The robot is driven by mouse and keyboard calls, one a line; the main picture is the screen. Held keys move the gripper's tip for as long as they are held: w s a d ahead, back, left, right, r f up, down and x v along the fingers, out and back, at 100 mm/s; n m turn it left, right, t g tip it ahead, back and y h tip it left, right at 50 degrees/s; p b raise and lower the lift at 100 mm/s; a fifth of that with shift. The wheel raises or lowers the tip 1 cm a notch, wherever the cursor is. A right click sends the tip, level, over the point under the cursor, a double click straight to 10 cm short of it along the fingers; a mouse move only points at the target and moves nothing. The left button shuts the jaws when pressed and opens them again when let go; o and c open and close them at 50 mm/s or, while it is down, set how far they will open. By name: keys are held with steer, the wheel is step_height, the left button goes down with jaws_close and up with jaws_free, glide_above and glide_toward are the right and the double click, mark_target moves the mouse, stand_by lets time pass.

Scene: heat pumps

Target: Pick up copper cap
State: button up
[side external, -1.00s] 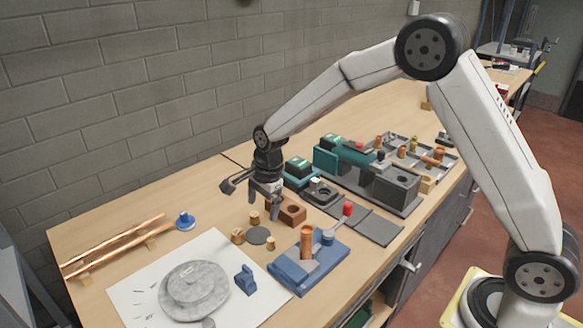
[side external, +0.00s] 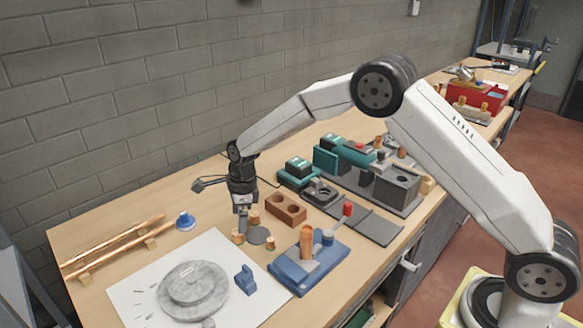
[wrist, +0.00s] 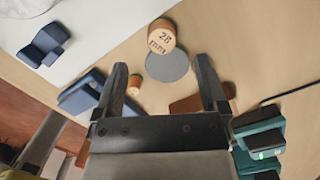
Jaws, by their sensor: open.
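Several copper caps stand on the bench around a grey disc (side external: 259,235), which also shows in the wrist view (wrist: 167,66). The largest, a cap marked "28 mm" (wrist: 161,37), lies ahead of my gripper (wrist: 161,63), beyond the fingertips. A small copper cap (wrist: 135,84) shows just inside the left finger; it is right of the disc in the side view (side external: 271,243). Another cap (side external: 253,217) stands close to my gripper, and an orange edge behind the right finger may be this cap. My gripper is open, points down over the group and holds nothing.
A brown block with holes (side external: 286,208) and a blue fixture with a copper cylinder (side external: 310,262) stand to the right. Teal devices (side external: 298,172) are behind. A grey round plate (side external: 192,285) lies on white paper at the front left. Copper pipes (side external: 115,246) rest at left.

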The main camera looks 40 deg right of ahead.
mark_target(238, 236)
steer(key=shift+f, duration=0.35)
steer(key=shift+f, duration=0.1)
steer(key=shift+w+a+f, duration=0.15)
steer(key=shift+a+f, duration=0.05)
steer(key=shift+f, duration=1.05)
steer(key=shift+w+a+f, duration=0.15)
steer(key=shift+f, duration=1.05)
jaws_close()
steer(key=shift+r, duration=0.15)
